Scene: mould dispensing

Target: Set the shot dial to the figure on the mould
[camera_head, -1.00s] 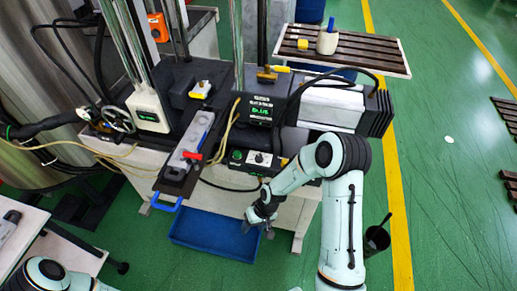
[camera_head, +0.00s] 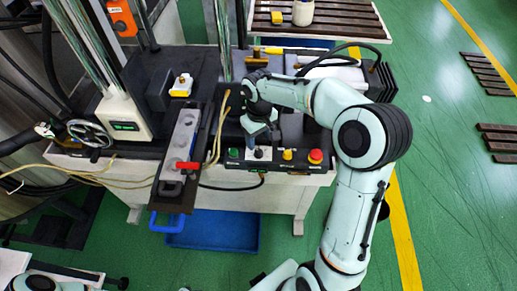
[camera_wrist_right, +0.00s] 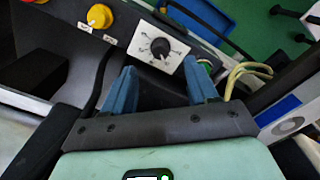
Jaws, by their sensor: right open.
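The shot dial is a black knob on a white scale plate (camera_head: 258,153) on the front control panel. In the right wrist view the dial (camera_wrist_right: 159,47) shows clearly with marks around it, too small to read. My right gripper (camera_head: 256,138) is above and behind the dial. In the wrist view its blue fingers (camera_wrist_right: 160,72) are open, one on each side of the dial's line, with the knob beyond their tips and nothing between them. The grey mould (camera_head: 181,138) lies on the dark slide left of the panel; no figure on it is readable. My left gripper is out of view.
The panel also has a green button (camera_head: 234,153), a yellow knob (camera_head: 287,155) and a red button (camera_head: 315,156) close to the dial. Yellow cables (camera_head: 217,130) hang beside the gripper. A blue tray (camera_head: 220,231) sits below.

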